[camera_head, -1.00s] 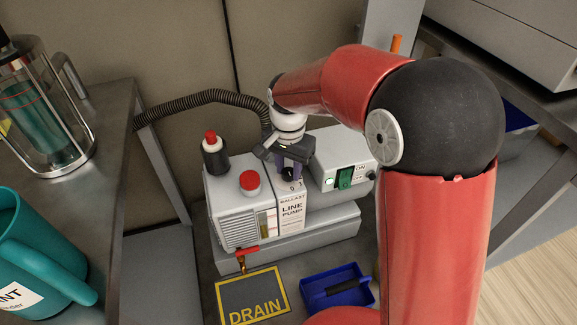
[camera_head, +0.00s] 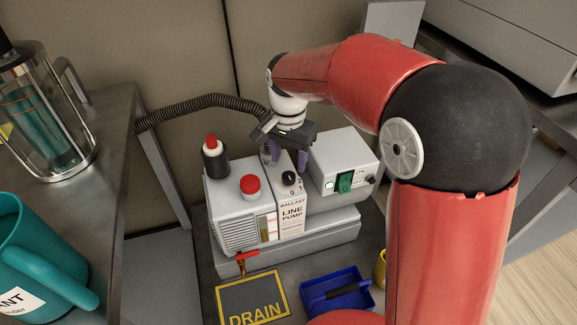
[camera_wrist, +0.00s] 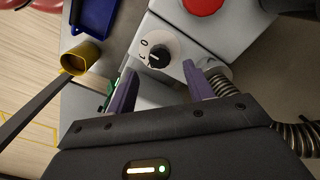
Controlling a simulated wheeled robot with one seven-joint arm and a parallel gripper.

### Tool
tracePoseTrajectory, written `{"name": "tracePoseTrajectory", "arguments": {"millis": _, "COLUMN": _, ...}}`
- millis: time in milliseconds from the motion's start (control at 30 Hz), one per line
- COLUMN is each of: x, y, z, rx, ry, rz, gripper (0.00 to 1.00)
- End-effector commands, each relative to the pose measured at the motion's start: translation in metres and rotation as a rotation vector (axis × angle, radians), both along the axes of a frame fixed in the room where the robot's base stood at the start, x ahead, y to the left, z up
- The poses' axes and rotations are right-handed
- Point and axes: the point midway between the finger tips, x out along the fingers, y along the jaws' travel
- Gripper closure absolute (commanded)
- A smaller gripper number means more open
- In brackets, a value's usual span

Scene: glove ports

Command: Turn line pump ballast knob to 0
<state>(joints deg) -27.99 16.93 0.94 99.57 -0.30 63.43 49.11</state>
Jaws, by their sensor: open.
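The line pump (camera_head: 238,205) is a light grey unit labelled "BALLAST LINE PUMP". Its small black ballast knob (camera_head: 289,178) is on the top face, above the label, with a "0" printed beside it. In the wrist view the knob (camera_wrist: 156,52) shows a white pointer mark. I cannot tell for sure which marking it points at. My gripper (camera_head: 288,158) is open, with purple fingers, just behind and above the knob. In the wrist view the fingers (camera_wrist: 161,84) are apart and nothing is between them; the knob is beyond their tips.
A red button (camera_head: 250,184) and a red-capped black bottle (camera_head: 215,158) are left of the knob. A grey box with a green switch (camera_head: 345,181) is on the right. A black hose (camera_head: 190,106) runs behind. A blue tray (camera_head: 318,296) and DRAIN sign (camera_head: 250,297) are in front.

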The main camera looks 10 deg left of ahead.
Motion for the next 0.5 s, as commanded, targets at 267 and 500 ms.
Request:
{"name": "tracePoseTrajectory", "arguments": {"millis": 267, "x": 0.000, "y": 0.000, "z": 0.028, "rx": -0.001, "ry": 0.001, "rz": 0.000, "gripper": 0.48}}
{"name": "tracePoseTrajectory", "arguments": {"millis": 500, "x": 0.000, "y": 0.000, "z": 0.029, "rx": -0.001, "ry": 0.001, "rz": 0.000, "gripper": 0.48}}
